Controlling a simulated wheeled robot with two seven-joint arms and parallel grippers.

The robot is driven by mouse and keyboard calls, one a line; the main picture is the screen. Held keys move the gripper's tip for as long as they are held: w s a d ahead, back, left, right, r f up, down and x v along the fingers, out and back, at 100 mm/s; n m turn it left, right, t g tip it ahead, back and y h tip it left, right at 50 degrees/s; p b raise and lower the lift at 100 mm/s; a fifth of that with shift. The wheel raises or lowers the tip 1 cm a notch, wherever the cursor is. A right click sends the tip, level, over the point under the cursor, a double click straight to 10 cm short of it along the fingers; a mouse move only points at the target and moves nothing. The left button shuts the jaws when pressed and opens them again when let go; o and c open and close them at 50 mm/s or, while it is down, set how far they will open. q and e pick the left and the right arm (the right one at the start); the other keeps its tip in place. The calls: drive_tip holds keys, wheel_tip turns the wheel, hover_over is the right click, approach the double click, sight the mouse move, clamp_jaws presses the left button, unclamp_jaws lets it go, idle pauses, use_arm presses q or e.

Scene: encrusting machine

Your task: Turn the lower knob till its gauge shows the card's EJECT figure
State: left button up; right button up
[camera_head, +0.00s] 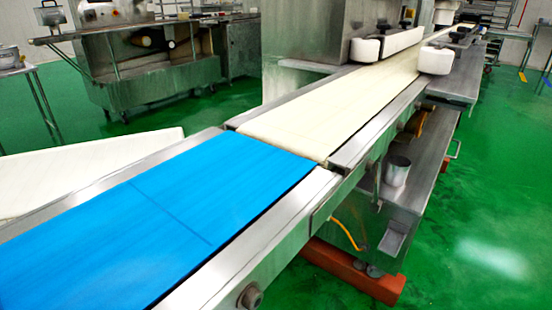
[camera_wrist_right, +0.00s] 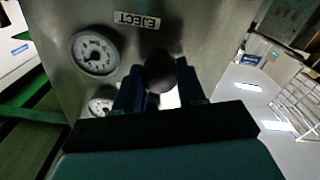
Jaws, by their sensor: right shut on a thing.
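In the right wrist view a dark round knob (camera_wrist_right: 160,72) sits between the blue fingers of my right gripper (camera_wrist_right: 160,80), which is shut on it. A label reading EJECT (camera_wrist_right: 137,20) is on the metal panel above the knob in the picture. A round white-faced gauge (camera_wrist_right: 95,52) is left of the knob; its needle shows, but its figures are too small to read. I cannot make out a card with a figure. My left gripper is in neither view.
The head view shows a blue conveyor belt (camera_head: 150,230) leading to a cream belt (camera_head: 330,110), with metal side rails. A metal cup (camera_head: 397,170) stands on a lower shelf at right. Steel machinery (camera_head: 150,60) stands behind. The green floor (camera_head: 480,220) at right is mostly clear.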

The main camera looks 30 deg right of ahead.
drive_tip(key=shift+a+n+p, duration=0.1)
drive_tip(key=shift+n+p, duration=6.45)
drive_tip(key=shift+n, duration=7.95)
drive_tip(key=o, duration=1.1)
drive_tip(key=shift+c, duration=0.2)
